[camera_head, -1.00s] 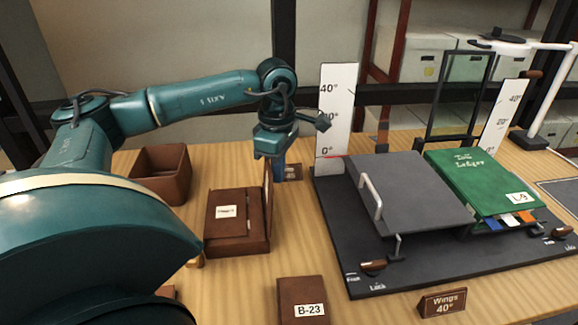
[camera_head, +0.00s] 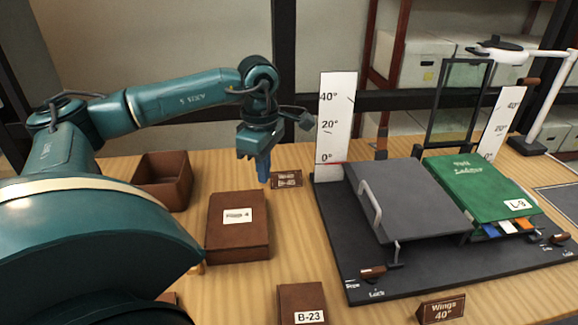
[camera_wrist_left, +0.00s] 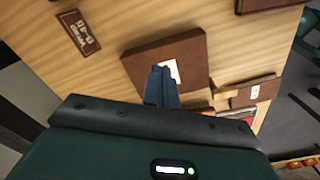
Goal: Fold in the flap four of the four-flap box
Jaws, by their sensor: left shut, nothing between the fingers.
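The four-flap box (camera_head: 237,243) is brown and stands on the wooden table in front of my left arm. Its flap four (camera_head: 236,208), with a white label that seems to read "Flap 4", lies flat across the top. The box also shows in the left wrist view (camera_wrist_left: 190,46). My left gripper (camera_head: 264,178) points down, shut and empty, just beyond the box's far right corner. In the left wrist view its fingers (camera_wrist_left: 160,74) overlap the box and hide part of the label. My right gripper is out of view.
An open brown box (camera_head: 163,181) stands behind on the left. A small sign (camera_head: 287,180) is close to the gripper. The dark book cradle (camera_head: 345,225) with a green ledger (camera_head: 480,187) fills the right. A box labelled B-23 (camera_head: 301,300) is at the front.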

